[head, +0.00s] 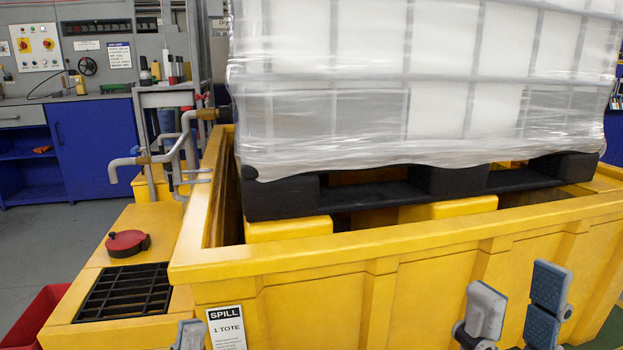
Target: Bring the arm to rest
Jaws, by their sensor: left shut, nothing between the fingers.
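My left gripper (188,335) shows only as a grey tip at the bottom edge, in front of the yellow spill bund near its "SPILL 1 TOTE" label. It is shut with nothing in it; the rest of it is below the picture. My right gripper (517,302) is at the lower right, in front of the bund's front wall. Its two grey fingers with blue pads stand upright and apart, with nothing between them. I cannot tell whether either gripper touches the bund.
The yellow bund (330,255) fills the middle and right, holding a wrapped white tote (380,75) on a black pallet (280,197). A red cap (124,243) and black grate (126,290) are at left, with a red bin (38,315). Grey floor (60,237) is clear behind.

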